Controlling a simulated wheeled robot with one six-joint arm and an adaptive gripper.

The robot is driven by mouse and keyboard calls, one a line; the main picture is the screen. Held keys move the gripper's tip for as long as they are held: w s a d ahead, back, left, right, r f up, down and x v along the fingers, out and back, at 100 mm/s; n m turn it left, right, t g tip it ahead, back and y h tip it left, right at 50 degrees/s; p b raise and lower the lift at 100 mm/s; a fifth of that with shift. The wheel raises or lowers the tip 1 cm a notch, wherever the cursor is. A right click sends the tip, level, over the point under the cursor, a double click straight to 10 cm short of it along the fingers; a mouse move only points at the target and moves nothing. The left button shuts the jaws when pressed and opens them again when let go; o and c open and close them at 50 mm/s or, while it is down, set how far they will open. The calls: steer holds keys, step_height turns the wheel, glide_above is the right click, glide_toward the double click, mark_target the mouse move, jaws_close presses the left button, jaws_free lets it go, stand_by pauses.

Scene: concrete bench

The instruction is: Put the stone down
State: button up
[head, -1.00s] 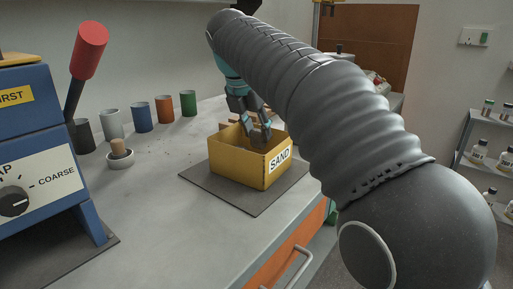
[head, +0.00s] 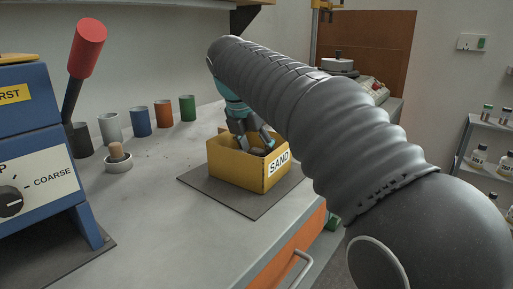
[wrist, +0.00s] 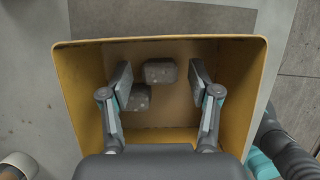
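A yellow open-topped box (head: 236,174) labelled SAND stands on a dark mat on the bench. My gripper (head: 256,148) reaches down into it. In the wrist view my gripper (wrist: 160,80) has its two fingers spread wide, with clear gaps to either side of a grey stone (wrist: 160,71) lying inside the box (wrist: 255,85). A second grey stone (wrist: 136,99) lies close by, nearer the left finger, which partly covers it. In the head view the box's front wall hides most of the inside.
The dark mat (head: 205,190) lies under the box. Several coloured cups, such as the green one (head: 187,108), line the back of the bench. The front bench is clear.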

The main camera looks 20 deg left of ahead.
steer(key=p+v, duration=0.3)
steer(key=v, duration=0.9)
steer(key=shift+r, duration=0.2)
steer(key=s+d+f+m+y, duration=0.1)
steer(key=s+d+f+m, duration=0.2)
steer(key=d+m, duration=0.65)
steer(key=s+d+f+m, duration=0.2)
steer(key=d+f+m, duration=0.3)
steer(key=d, duration=0.8)
steer(key=s+d+f+m, duration=0.5)
steer(key=s+f+m, duration=0.2)
steer(key=f+m, duration=0.1)
steer(key=s+d+f+m+t, duration=0.1)
steer(key=s+d+f+m, duration=0.5)
steer(key=s+f+m, duration=0.2)
steer(key=shift+d+f+m, duration=0.25)
steer(key=shift+f+m, duration=0.25)
steer(key=shift+m, duration=0.55)
